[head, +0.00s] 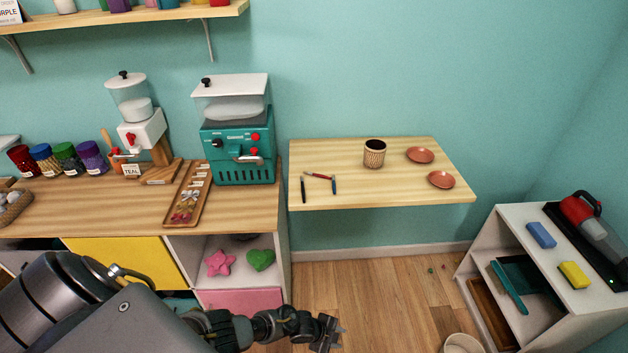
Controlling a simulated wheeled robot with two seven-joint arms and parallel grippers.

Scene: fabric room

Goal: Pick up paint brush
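Several thin, brush-like or pen-like sticks lie on the left part of a wooden wall shelf table (370,193). One is a dark stick (303,191), one is a red stick (319,176) and one is a blue stick (334,187). They are too small to tell which is a paint brush. My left gripper (328,336) is at the bottom middle of the head view, lower than the table and well apart from the sticks. Its fingers are too small and dark to tell whether they are open. My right gripper is not in view.
A woven cup (374,153) and two reddish-brown saucers (420,155) (440,179) stand on the wall table. A wooden counter (110,207) with a teal machine (237,145) is at left. A white shelf unit (520,220) is at right. Open floor lies between.

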